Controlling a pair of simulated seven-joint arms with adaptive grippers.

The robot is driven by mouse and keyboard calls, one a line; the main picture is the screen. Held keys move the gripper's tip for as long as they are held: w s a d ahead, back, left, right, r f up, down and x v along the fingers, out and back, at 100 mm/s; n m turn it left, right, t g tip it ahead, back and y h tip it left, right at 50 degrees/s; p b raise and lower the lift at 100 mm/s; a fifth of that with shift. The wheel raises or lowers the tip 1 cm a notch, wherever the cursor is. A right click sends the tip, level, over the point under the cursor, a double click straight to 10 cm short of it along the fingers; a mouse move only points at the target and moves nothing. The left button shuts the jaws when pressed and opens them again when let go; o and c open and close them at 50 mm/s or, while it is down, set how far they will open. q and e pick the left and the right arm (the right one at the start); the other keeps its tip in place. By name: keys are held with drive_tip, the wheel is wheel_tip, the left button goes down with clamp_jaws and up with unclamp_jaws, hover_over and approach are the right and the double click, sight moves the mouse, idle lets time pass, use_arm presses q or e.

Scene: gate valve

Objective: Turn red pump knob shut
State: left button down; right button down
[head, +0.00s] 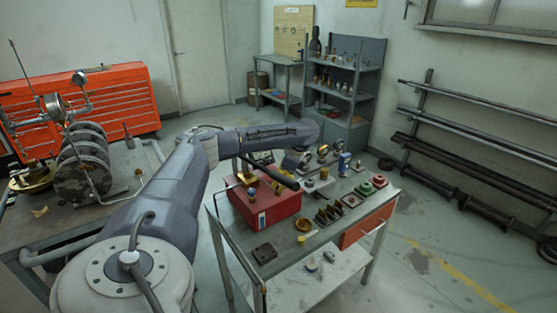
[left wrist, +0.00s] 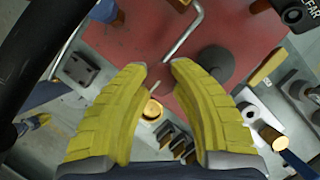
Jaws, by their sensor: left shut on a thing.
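My left gripper (left wrist: 160,67) shows in the left wrist view as two yellow ribbed fingers. Their tips are a small distance apart over the red pump body (left wrist: 135,42), closed on a small dark reddish piece that I take to be the red pump knob (left wrist: 164,78). The fingers hide most of it. A bent metal rod (left wrist: 186,32) and a dark grey round part (left wrist: 215,65) sit on the red top near the tips. In the head view the red pump body (head: 268,212) stands on the cart, with my left gripper (head: 290,165) above its back. My right gripper is not in view.
The metal cart (head: 325,238) also carries gauges (head: 323,151), a row of dark fittings (head: 327,214), a brass cup (head: 304,225), and red (head: 380,181) and green (head: 366,188) round parts. A bench with a large flanged assembly (head: 82,165) stands at left.

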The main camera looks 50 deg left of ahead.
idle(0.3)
use_arm(q)
drive_tip(key=c, duration=1)
unclamp_jaws()
drive_tip(key=v, duration=1.2)
drive_tip(key=shift+s, duration=0.1)
